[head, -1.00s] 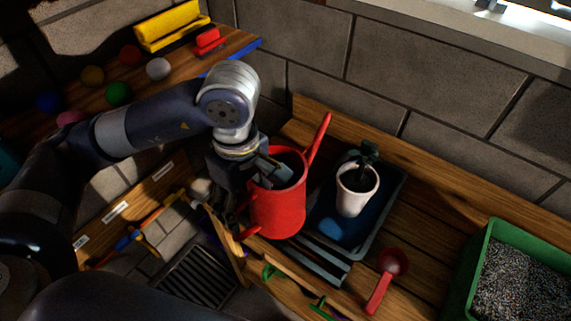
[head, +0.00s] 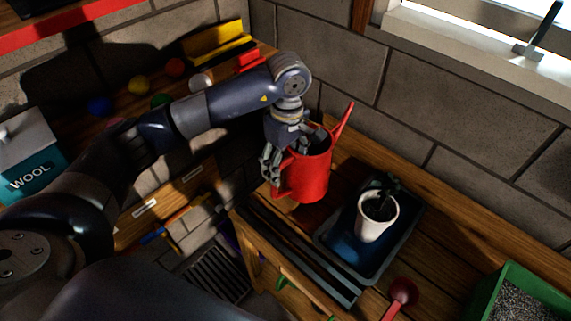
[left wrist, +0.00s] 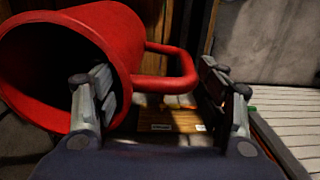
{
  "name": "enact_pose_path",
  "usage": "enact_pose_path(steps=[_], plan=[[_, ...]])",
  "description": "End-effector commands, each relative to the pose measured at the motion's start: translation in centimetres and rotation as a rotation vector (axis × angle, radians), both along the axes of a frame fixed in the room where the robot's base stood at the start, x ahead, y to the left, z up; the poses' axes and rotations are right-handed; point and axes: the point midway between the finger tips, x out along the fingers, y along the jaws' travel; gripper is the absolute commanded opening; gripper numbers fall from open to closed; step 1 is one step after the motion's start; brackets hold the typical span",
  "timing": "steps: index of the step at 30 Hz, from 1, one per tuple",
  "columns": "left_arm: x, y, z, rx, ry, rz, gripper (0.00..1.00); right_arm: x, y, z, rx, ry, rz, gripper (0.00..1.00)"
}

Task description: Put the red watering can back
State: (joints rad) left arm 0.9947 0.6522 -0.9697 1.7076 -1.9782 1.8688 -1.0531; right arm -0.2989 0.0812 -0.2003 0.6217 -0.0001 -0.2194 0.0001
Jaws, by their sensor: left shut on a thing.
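The red watering can (head: 309,172) is upright at the back left of the wooden bench (head: 455,228), its spout pointing up and to the right. My left gripper (head: 271,166) is on its left side, shut on its handle. The left wrist view shows the can's open mouth and red body (left wrist: 125,35), with the handle loop (left wrist: 170,82) between the fingers (left wrist: 160,100). I cannot tell whether the can's base touches the bench. My right gripper is not in view.
A blue tray (head: 335,252) with a white potted plant (head: 377,215) stands right of the can. A red scoop (head: 404,292) and a green litter box (head: 480,290) are farther right. A shelf at the left holds several balls (head: 139,85) and a teal WOOL tin (head: 30,160).

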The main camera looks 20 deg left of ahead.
Motion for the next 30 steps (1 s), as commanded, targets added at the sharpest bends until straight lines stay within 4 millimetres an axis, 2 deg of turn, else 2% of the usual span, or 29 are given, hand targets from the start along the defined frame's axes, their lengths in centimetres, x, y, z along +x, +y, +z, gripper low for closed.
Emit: enact_pose_path(steps=[5, 12, 25, 26, 28, 30], plan=[[0.9, 0.2, -0.1, -0.002, 0.000, 0.000, 0.06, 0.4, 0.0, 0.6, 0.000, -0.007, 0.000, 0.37], [0.9, 0.2, -2.9, -0.002, 0.001, 0.000, 0.06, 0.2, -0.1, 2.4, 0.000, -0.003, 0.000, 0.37], [0.9, 0.2, -4.0, -0.001, -0.003, -0.001, 0.06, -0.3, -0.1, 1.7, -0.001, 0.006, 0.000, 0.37], [0.9, 0.2, -4.0, 0.000, 0.000, -0.001, 0.68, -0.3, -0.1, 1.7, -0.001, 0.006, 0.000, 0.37], [0.9, 0.2, -3.9, 0.000, 0.000, -0.001, 0.84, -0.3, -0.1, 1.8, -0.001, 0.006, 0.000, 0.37], [0.9, 0.2, -3.9, 0.000, 0.000, -0.001, 0.86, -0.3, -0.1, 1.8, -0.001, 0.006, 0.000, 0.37]])
